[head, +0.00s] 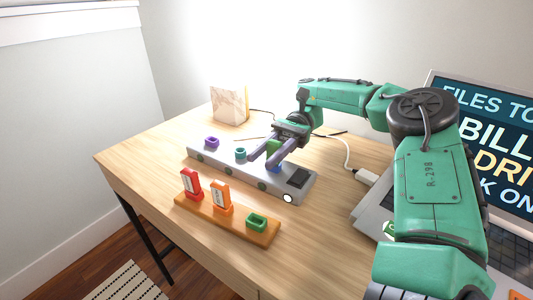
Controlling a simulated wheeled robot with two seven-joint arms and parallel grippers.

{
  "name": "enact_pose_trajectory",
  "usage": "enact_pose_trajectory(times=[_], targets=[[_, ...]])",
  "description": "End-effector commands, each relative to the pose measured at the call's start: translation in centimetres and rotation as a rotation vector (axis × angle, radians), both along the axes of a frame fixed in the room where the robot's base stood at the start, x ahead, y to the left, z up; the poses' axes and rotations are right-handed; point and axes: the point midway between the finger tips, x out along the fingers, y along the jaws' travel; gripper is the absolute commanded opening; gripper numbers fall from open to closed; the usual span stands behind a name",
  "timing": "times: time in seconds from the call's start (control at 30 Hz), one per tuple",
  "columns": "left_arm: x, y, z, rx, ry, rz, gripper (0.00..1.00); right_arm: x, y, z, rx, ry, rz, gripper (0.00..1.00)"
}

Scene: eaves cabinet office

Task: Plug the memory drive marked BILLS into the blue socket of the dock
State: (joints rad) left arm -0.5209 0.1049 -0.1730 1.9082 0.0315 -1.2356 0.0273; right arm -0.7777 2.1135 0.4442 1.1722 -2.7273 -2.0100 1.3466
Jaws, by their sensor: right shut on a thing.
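The grey dock (222,166) lies on the desk with a purple socket (212,141), a teal socket (240,153) and a blue socket (275,169) on top. My right gripper (264,157) is shut on a green memory drive (274,147), over the blue socket. The fingers partly hide the drive and socket, so I cannot tell whether the drive is seated or only above it. Its label is not readable. A red drive (190,184) and an orange drive (221,197) stand upright in the wooden holder (240,227). My left gripper is not in view.
The holder's green slot (257,221) is empty. A laptop (480,130) stands at the right, its screen partly hidden by my right arm. A marbled block (229,104) stands at the back. A white cable (347,155) runs behind the dock. The desk's left part is clear.

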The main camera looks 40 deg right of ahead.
Motion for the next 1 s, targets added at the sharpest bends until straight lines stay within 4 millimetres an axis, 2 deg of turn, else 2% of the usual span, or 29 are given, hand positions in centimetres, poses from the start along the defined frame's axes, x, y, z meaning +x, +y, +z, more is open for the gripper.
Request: enact_pose_trajectory(times=[0.13,0.17,0.23,0.27,0.77,0.87,1.0], targets=[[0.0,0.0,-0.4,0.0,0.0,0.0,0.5,0.0,0.0,-0.5,0.0,0.0,0.0,0.0],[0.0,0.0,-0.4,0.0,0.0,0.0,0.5,0.0,0.0,-0.5,0.0,0.0,0.0,0.4],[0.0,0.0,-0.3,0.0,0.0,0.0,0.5,0.0,0.0,-0.4,0.0,0.0,0.0,0.67],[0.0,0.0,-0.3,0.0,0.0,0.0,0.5,0.0,0.0,-0.4,0.0,0.0,0.0,0.71],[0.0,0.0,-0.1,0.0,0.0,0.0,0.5,0.0,0.0,0.1,0.0,0.0,0.0,0.71],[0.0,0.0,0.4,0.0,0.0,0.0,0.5,0.0,0.0,1.5,0.001,-0.003,0.0,0.71],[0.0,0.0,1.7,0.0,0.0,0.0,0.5,0.0,0.0,5.2,0.002,-0.006,-0.001,0.71]])
